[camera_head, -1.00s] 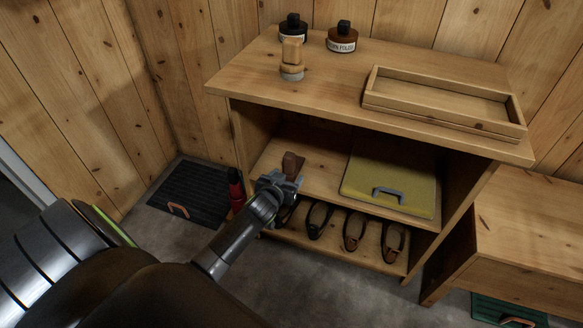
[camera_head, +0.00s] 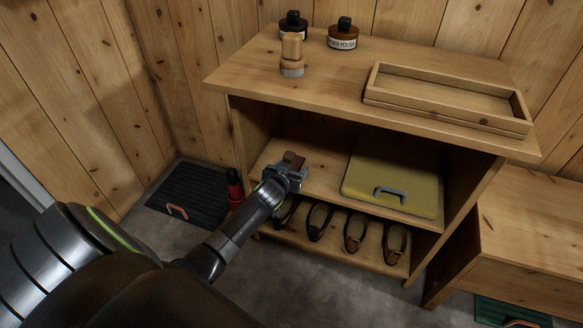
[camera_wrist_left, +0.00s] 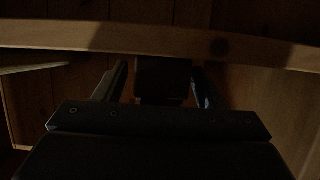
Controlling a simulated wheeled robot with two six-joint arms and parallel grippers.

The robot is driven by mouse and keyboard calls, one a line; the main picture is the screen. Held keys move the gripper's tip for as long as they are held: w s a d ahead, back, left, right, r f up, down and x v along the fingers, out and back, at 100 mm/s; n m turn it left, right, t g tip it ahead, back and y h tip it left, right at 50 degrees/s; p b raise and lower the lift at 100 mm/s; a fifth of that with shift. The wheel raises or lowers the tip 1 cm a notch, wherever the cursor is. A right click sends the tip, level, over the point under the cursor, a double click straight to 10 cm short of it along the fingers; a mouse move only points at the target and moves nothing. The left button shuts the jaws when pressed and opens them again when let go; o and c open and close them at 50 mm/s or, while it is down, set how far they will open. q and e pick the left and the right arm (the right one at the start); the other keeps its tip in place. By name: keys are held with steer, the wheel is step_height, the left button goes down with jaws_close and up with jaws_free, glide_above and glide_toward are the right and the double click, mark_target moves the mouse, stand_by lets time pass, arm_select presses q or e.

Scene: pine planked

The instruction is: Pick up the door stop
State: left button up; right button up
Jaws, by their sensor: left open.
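The door stop (camera_head: 292,159) looks like a small brown wooden block on the middle shelf of the shoe bench, near its left side. Its lower part is hidden behind my left gripper (camera_head: 287,170), which is at the front of that shelf, right at the block. In the left wrist view, a dark block (camera_wrist_left: 163,78) stands between the two open fingers of the left gripper (camera_wrist_left: 160,88). The picture is too dark to tell whether the fingers touch it. My right gripper is not in view.
The bench top (camera_head: 330,90) overhangs the shelf. A yellow-green case (camera_head: 390,182) with a grey handle lies to the right on the shelf. Several shoes (camera_head: 355,232) sit below. A red bottle (camera_head: 235,190) and dark mat (camera_head: 188,193) are on the floor at left.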

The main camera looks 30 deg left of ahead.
arm_select(q)
steer(key=c, duration=1.1)
steer(key=shift+c, duration=0.2)
